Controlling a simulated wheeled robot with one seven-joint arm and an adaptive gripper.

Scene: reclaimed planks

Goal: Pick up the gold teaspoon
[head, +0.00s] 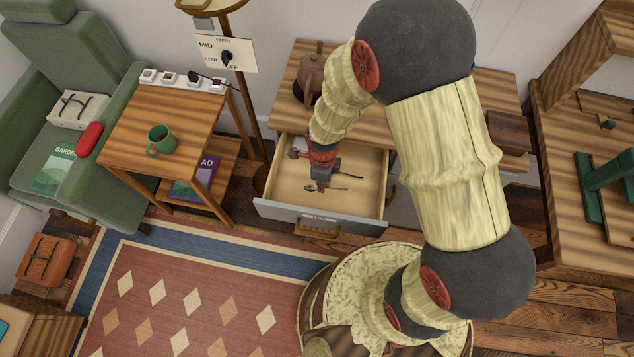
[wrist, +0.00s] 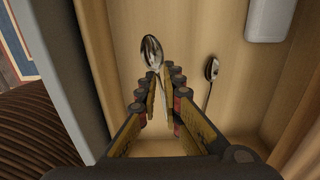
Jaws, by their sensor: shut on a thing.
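My gripper (head: 320,184) reaches down into the open drawer (head: 266,208). In the wrist view, its fingers (wrist: 158,84) are closed around the handle of a spoon (wrist: 151,52), whose bowl points away beyond the fingertips. That spoon looks shiny and silvery here, and I cannot tell whether it is gold. A second, smaller-looking spoon (wrist: 211,70) with a dark handle lies on the drawer floor to the right, apart from the fingers. In the head view the spoons are small and partly hidden by my gripper.
A pale block (wrist: 270,18) lies in the drawer at the upper right of the wrist view. The drawer walls stand close around my gripper. A brown kettle (head: 311,76) is on the cabinet top above. A side table (head: 185,118) with a green mug (head: 161,141) stands left.

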